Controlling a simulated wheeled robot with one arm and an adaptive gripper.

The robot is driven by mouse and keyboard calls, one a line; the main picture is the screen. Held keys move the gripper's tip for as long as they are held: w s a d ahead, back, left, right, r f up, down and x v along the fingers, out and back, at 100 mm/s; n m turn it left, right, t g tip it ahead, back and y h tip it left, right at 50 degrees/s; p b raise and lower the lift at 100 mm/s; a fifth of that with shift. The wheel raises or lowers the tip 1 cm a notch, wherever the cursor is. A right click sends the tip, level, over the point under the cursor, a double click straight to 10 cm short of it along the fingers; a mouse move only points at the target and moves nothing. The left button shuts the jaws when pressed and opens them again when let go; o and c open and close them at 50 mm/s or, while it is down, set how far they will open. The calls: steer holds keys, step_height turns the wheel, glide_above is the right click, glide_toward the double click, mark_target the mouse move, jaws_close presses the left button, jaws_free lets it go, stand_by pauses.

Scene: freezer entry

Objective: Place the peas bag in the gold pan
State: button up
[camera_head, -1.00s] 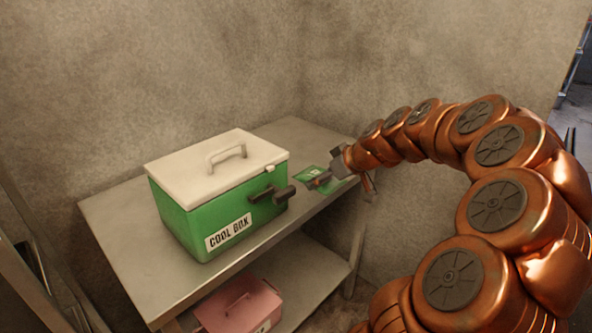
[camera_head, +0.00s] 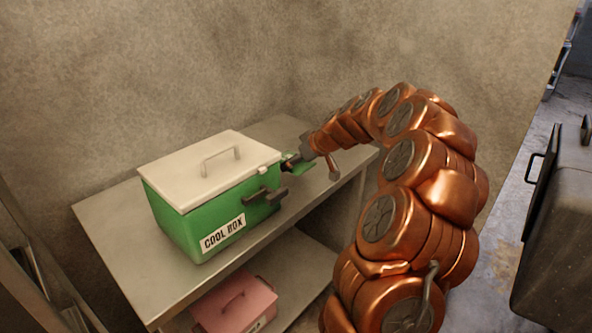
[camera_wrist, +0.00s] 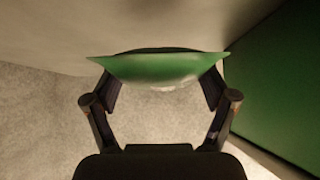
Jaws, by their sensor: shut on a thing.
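The green peas bag (camera_wrist: 158,67) is pinched between the two fingers of my gripper (camera_wrist: 160,88) in the wrist view, its edges sticking out on both sides. In the head view the bag (camera_head: 298,166) shows as a small green patch just right of the cool box, partly hidden by my gripper (camera_head: 294,160). My gripper is shut on it, over the back right part of the table. I cannot tell whether the bag touches the table. The gold pan is not in view.
A green cool box (camera_head: 172,222) with a white lid stands on the metal table (camera_head: 115,227), close to the left of the bag. A pink box (camera_head: 235,304) sits on the lower shelf. A dark cabinet (camera_head: 565,230) stands at the right. Walls close off the back.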

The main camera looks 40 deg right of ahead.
steer(key=shift+f+p, duration=0.35)
steer(key=shift+f, duration=1.45)
steer(key=shift+f, duration=0.1)
steer(key=o, duration=1.2)
steer(key=shift+o, duration=0.2)
